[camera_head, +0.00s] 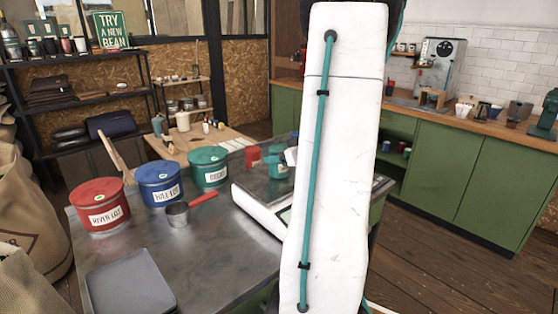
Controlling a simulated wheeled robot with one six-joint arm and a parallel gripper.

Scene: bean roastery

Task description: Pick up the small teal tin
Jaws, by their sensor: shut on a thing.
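A small teal tin (276,167) shows at the far right of the metal table, just left of my arm. Another teal shape shows right above it, and I cannot tell whether the two are one thing. My own white arm link with a teal cable stands upright across the middle of the view and hides what is behind it. My gripper is not to be seen; whether it touches the tin is hidden.
On the metal table (225,235) stand red (98,205), blue (159,184) and green (208,166) labelled tins, a scoop (178,214), a grey tray (130,284) and a small red tin (252,157). Green cabinets (440,175) line the right wall.

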